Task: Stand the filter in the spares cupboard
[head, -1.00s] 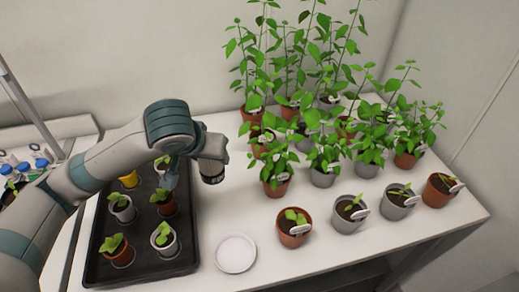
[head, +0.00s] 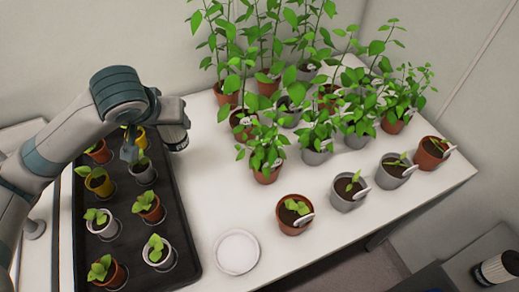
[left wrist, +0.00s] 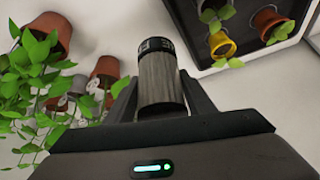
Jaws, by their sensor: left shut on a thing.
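The filter (left wrist: 161,78) is a grey, ribbed cylinder with a black, white-lettered cap at its far end. In the left wrist view it stands out between the two fingers of my left gripper (left wrist: 160,100), which is shut on it. In the head view my left gripper (head: 173,122) is above the white table, just right of the back end of the black plant tray; its fingers are hard to make out there. My right gripper does not show.
The black tray (head: 190,265) holds several small potted seedlings. A white saucer (head: 236,252) lies right of it on the white table (head: 225,190). Tall leafy plants (head: 265,145) crowd the back right, close to my gripper. Four-sided free table space is small, between tray and pots.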

